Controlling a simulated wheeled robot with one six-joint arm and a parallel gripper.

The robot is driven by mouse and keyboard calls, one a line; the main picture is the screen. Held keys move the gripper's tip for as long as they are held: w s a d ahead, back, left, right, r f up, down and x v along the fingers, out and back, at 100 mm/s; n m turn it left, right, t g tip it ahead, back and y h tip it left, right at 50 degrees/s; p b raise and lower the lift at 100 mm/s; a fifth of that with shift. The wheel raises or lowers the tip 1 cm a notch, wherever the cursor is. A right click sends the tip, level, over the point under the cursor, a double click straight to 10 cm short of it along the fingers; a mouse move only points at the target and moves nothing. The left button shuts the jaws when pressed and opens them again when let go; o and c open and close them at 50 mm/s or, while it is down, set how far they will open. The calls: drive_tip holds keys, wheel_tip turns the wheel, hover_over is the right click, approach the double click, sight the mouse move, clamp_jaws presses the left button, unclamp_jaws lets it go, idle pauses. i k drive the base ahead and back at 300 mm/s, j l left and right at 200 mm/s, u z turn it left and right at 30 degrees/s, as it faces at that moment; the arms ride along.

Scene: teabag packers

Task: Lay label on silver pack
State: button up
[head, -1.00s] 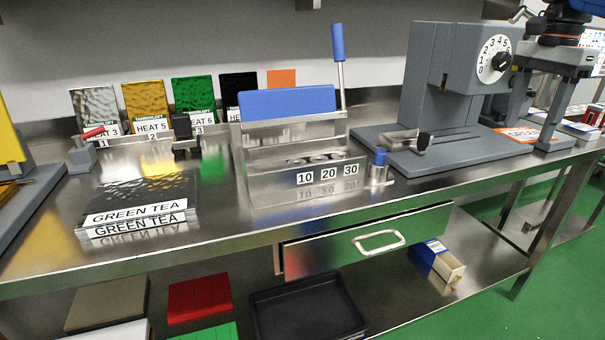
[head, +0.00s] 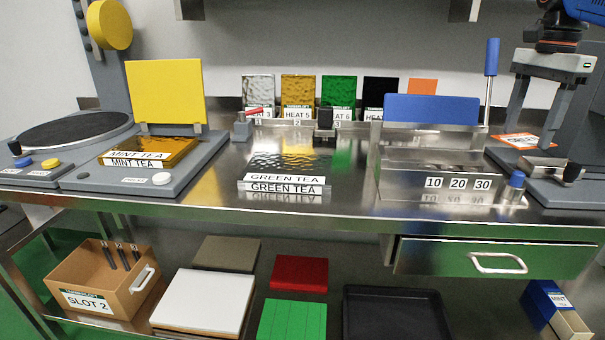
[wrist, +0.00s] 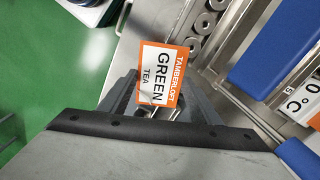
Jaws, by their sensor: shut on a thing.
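My gripper (head: 530,143) is at the right edge of the head view, pointing down and shut on the label (head: 514,141). A silver sample panel (head: 258,89) stands upright at the back.
A grey stand with a gold pack (head: 165,150), MINT TEA sign and raised yellow plate (head: 166,92) is at the left. A metal box with a blue lid (head: 430,109) and lever stands between the silver pack and my gripper. A closed drawer (head: 495,258) is below.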

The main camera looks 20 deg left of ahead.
sight(289, 168)
drive_tip(key=l+u, duration=0.2)
drive_tip(key=u, duration=0.55)
drive_tip(key=i+l+u, duration=0.15)
drive_tip(key=l+u, duration=0.15)
drive_tip(key=i+l+u, duration=0.1)
drive_tip(key=l+u, duration=0.55)
